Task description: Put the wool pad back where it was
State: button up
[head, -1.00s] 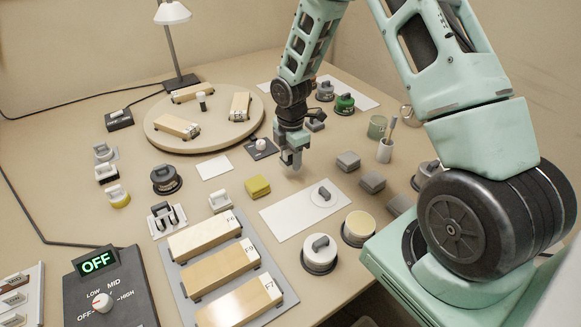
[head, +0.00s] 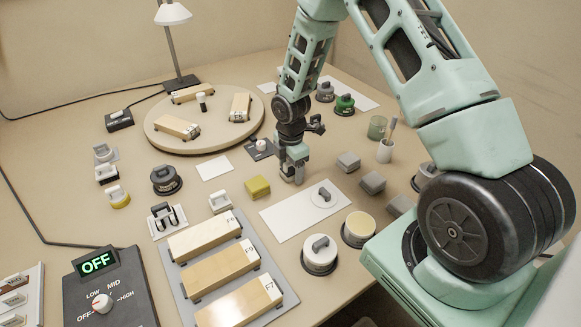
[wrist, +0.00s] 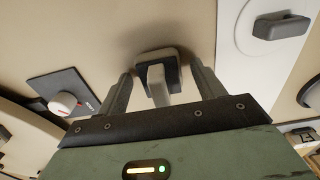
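My gripper (head: 291,180) is low over the bench, left of the grey blocks. In the wrist view its fingers (wrist: 160,90) are open. A small dark square piece with a pale grey upright grip (wrist: 157,85) stands between them, with a gap on each side. In the head view the gripper hides this piece. A white disc with a grey handle (head: 323,195) lies on a white sheet (head: 290,218), right of and nearer than the gripper; its handle also shows in the wrist view (wrist: 282,26). I cannot tell for certain which piece is the wool pad.
A dark plate with a white knob (head: 260,148) is behind left. A turntable (head: 205,140) stands behind left.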

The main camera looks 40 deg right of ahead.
notch_tip(320, 180, up, 11)
jog(key=shift+f, duration=0.1)
jog(key=shift+r, duration=0.7)
jog(key=s+a+r+m, duration=0.1)
jog(key=s+a+r, duration=0.15)
jog(key=a, duration=0.25)
jog(key=s+a+r+m, duration=0.1)
jog(key=s+a+r, duration=0.15)
jog(key=a, duration=0.25)
jog(key=s+a+r+m, duration=0.3)
jog(key=s+a, duration=0.3)
jog(key=s, duration=0.5)
jog(key=s+a+r+m, duration=0.4)
jog(key=s+a+m, duration=0.1)
jog(key=s, duration=0.7)
jog(key=shift+a+r+y, duration=0.25)
jog(key=shift+a+y, duration=0.05)
jog(key=shift+a, duration=0.5)
jog(key=shift+s, duration=0.1)
